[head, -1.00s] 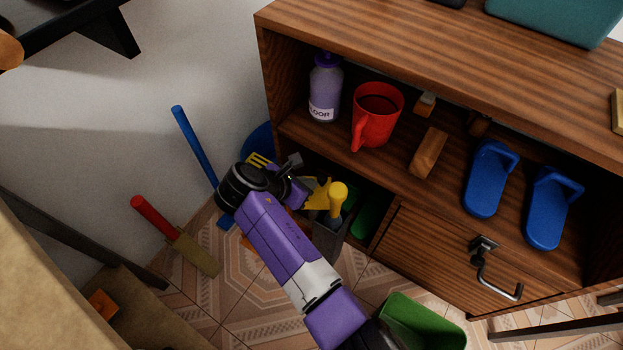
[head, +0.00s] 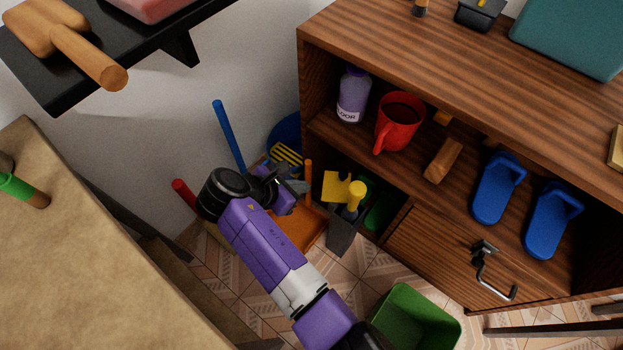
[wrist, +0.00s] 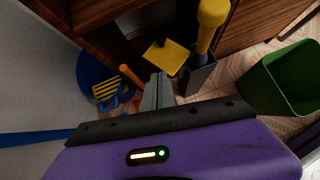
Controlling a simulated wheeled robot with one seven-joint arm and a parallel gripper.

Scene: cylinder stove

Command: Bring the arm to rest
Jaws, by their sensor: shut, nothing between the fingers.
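My purple and black arm reaches from the bottom of the head view up to the left. My gripper (head: 297,186) is in front of the corner left of the wooden cabinet, above floor level. In the wrist view its grey fingers (wrist: 158,82) are together, with nothing seen between them. The arm is bent at a black joint, and the fingers point away from my body. An orange stick stands close beside the fingers in the picture; I cannot tell whether they touch.
The wooden cabinet (head: 420,40) holds a red mug (head: 398,125), a purple bottle (head: 352,95) and blue slippers (head: 498,190). A grey bin (head: 345,238) and a green bin (head: 412,325) stand on the floor. A brown table (head: 90,250) and a black wall shelf (head: 140,45) flank the left.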

